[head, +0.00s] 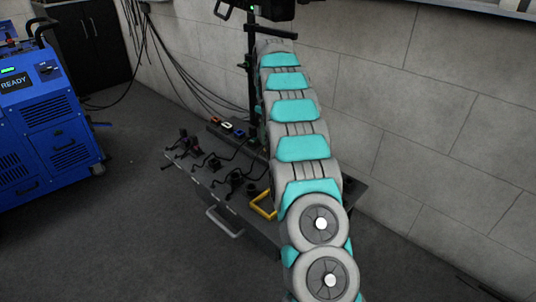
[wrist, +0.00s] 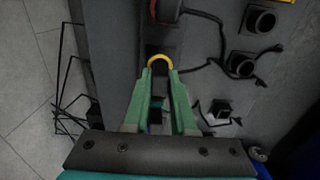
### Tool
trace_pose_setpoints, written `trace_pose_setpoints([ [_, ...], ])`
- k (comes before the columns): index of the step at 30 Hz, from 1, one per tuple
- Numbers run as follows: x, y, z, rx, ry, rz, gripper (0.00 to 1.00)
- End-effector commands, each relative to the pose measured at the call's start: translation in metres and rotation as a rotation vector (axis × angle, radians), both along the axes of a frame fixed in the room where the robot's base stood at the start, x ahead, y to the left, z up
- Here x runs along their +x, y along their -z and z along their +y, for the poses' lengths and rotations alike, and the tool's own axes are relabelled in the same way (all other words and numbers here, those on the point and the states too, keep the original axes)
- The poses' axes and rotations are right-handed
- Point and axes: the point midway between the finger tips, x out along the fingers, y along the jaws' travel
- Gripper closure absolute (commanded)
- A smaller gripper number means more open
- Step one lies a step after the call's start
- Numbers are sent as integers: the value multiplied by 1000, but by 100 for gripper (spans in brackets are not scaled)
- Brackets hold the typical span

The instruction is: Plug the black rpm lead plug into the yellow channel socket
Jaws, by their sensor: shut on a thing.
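In the wrist view my gripper (wrist: 160,72) has its two green fingers closed in on a dark thing, which looks like the black rpm lead plug; most of it is hidden between the fingers. A yellow arc (wrist: 158,58), which looks like the rim of the yellow channel socket, shows right at the fingertips. I cannot tell whether the plug is in the socket or only in front of it. In the head view my arm hides the gripper, the plug and the yellow socket.
A dark bench (head: 205,185) carries several black holders and leads. White (head: 227,128) and blue (head: 240,134) sockets sit along its back. A yellow handle (head: 263,207) is near my arm. A blue cabinet (head: 45,120) stands left; the floor between is clear.

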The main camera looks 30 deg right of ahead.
Motion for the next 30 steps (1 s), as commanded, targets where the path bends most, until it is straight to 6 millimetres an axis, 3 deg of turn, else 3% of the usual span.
trace_pose_setpoints([
  [5, 0, 1, 0, 0, 0, 0, 100],
  [6, 0, 1, 0, 0, 0, 0, 75],
  [15, 0, 1, 0, 0, 0, 0, 41],
  [24, 0, 0, 0, 0, 0, 0, 41],
  [30, 0, -17, 0, 0, 0, 0, 41],
])
